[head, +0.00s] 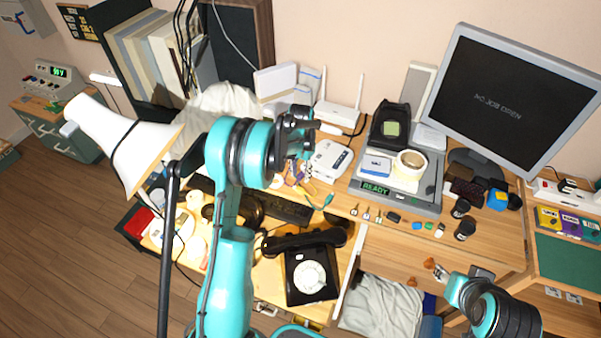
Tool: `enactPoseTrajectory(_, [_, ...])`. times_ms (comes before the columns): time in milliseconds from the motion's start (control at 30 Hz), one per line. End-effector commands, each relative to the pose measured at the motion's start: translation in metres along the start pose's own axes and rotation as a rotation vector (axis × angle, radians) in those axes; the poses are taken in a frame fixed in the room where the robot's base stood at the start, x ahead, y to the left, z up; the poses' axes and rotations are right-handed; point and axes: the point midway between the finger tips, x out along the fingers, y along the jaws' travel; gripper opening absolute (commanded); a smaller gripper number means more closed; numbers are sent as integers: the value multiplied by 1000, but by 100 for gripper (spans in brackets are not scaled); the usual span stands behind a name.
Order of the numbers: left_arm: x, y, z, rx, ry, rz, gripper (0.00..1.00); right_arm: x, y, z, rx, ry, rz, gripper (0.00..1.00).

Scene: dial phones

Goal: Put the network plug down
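I cannot pick out the network plug for certain. My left gripper (301,143) is over the back middle of the desk, left of a small white box (330,159). Its dark body hides its fingers and whatever is between them, so I cannot tell whether it is shut or holds the plug. A thin teal piece (325,202), perhaps a cable end, shows on the desk below it.
A white router (338,112) with antennas stands at the back. A grey scale (410,196) reading READY, a monitor (515,96) and small parts fill the right. A black dial phone (309,274) sits in front. A lamp (122,142) stands left. An open drawer holds cloth (377,307).

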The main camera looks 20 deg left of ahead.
Motion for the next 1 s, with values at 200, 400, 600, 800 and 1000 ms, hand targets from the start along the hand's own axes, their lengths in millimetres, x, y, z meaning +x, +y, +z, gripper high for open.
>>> enactPoseTrajectory(200, [-9, 0, 0, 0, 0, 0, 35, -4, 0, -3, 0, 0, 0, 40])
enactPoseTrajectory(400, [-50, 0, 0, 0, 0, 0, 35, -16, 0, -12, 0, 0, 0, 40])
enactPoseTrajectory(600, [-93, 0, 0, 0, 0, 0, 35, -27, 0, -20, 0, 0, 0, 40])
enactPoseTrajectory(800, [-118, 0, 0, 0, 0, 0, 35, -33, 0, -23, 0, 0, 0, 40])
enactPoseTrajectory(1000, [-141, 10, 9, -4, 26, -9, 35, -33, 0, -24, 0, 0, 0, 40])
